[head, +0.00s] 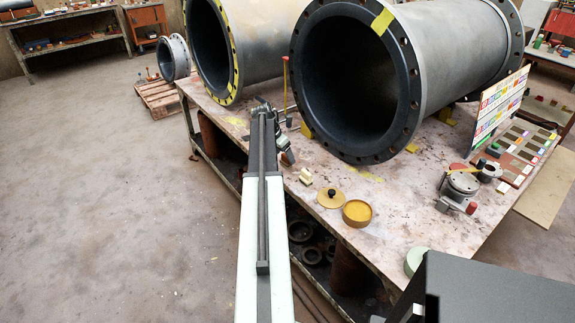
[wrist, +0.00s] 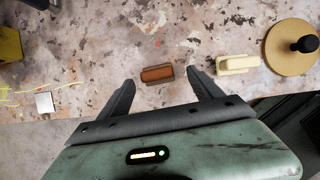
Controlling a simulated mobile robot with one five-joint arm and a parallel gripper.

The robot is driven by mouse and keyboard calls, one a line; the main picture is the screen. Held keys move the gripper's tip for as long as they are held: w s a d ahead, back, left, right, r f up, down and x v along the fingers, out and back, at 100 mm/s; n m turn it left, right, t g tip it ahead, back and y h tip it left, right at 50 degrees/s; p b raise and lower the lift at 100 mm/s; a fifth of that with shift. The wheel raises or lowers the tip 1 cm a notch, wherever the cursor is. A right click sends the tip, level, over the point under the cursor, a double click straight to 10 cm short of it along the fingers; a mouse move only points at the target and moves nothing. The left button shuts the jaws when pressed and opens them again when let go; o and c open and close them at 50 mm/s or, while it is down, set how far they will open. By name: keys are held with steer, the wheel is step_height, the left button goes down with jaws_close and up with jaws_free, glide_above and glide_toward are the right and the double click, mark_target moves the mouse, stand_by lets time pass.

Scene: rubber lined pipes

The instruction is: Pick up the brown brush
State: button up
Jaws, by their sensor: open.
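The brown brush (wrist: 157,74), a small block with a reddish-brown top, lies on the stained worktable (wrist: 95,60) in the wrist view. My gripper (wrist: 160,77) is open, with one dark finger on each side of the brush in the picture. The brush appears just ahead of the gap, between the fingertips. I cannot tell the height of the fingers above it, and no contact shows. In the head view my gripper (head: 272,132) is over the table's near left part, and I cannot make out the brush there; my arm seems to hide it.
A cream block (wrist: 238,64) lies close to the right finger, with a round tan lid with black knob (wrist: 291,47) beyond it. An open tin of yellow stuff (head: 357,212) stands nearby. Large flanged pipes (head: 357,85) rise behind. The table's near edge is close.

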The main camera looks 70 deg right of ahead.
mark_target(285, 157)
steer(key=b+x, duration=0.4)
steer(key=x, duration=0.1)
steer(key=shift+w+f, duration=0.1)
steer(key=shift+f, duration=0.05)
steer(key=shift+r, duration=0.25)
steer(key=c, duration=1.5)
steer(key=shift+r+p, duration=0.45)
steer(key=shift+p, duration=0.1)
step_height(285, 157, up, 3)
steer(key=p, duration=0.3)
steer(key=shift+r, duration=0.1)
steer(key=s+a, duration=0.2)
steer(key=a, duration=0.3)
steer(key=s+a, duration=0.1)
steer(key=a, duration=0.4)
steer(key=s+a+r+p, duration=0.1)
steer(key=s+a, duration=0.1)
steer(key=a, duration=0.3)
steer(key=shift+s, duration=0.3)
